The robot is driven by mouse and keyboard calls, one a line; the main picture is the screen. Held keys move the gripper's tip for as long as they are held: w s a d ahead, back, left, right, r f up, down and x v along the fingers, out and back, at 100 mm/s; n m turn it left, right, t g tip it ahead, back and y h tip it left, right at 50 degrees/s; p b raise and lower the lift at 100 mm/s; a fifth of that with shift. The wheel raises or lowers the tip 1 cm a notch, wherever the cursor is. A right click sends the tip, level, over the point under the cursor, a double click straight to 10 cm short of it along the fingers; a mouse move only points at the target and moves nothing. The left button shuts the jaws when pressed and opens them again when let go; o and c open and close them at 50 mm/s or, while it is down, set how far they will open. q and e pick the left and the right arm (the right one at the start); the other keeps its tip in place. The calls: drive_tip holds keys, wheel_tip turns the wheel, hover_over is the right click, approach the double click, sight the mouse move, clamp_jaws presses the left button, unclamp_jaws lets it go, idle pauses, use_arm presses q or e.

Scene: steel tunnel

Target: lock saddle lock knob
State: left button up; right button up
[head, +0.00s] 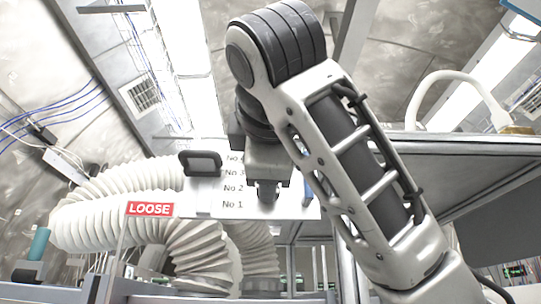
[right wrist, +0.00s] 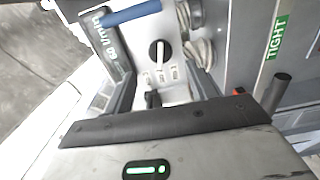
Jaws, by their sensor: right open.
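In the right wrist view a round black knob with a pale bar (right wrist: 158,52) sits on a light panel. Small printed labels lie beside it; I cannot read them. I cannot confirm that it is the saddle lock knob. In the head view my right arm reaches in from the right, and my right gripper (head: 268,192) is in front of a white panel (head: 228,205) marked No 1 to No 4. The gripper is open, with nothing seen in it, and appears apart from the knob. The knob cannot be made out in the head view. My left gripper is not in view.
A red LOOSE sign (head: 150,209) stands left of the panel, before white ribbed hoses (head: 110,190). A green TIGHT sign (right wrist: 279,38) and a blue bar (right wrist: 132,14) show in the right wrist view. A grey cabinet (head: 470,165) stands at the right.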

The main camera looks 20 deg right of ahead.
use_arm(q)
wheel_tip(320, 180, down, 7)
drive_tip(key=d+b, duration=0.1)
drive_tip(key=b, duration=0.4)
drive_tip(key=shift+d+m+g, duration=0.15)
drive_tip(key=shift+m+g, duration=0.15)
use_arm(e)
drive_tip(key=v, duration=0.9)
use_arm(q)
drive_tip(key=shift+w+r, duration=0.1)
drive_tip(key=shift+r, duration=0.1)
